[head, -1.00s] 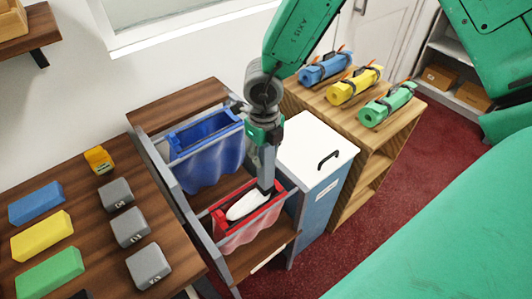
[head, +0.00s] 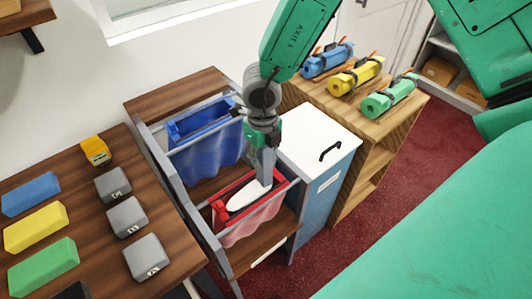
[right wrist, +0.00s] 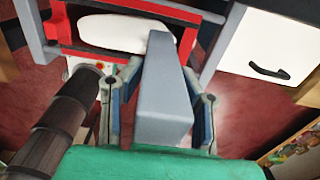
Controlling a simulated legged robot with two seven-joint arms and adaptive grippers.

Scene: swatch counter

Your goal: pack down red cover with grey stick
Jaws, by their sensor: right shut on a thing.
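The red cover (head: 228,188) is a red-rimmed, pale pink hanging bag in the metal rack. A white rounded thing (head: 245,197) bulges in its opening. My right gripper (head: 264,140) is above the bag, shut on the grey stick (head: 265,165), which points down. The stick's lower end meets the white thing in the picture; whether it presses on it I cannot tell. In the right wrist view the stick (right wrist: 165,95) stands between the jaws, its far end overlapping the white thing (right wrist: 115,32) inside the red rim (right wrist: 185,15). My left gripper is out of view.
A blue hanging bag (head: 205,150) is behind the red one. A white-lidded bin (head: 315,135) stands close on the right, then a wooden shelf (head: 400,118) with rolled mats. The table (head: 85,195) at left holds coloured and grey blocks and a yellow device (head: 95,150).

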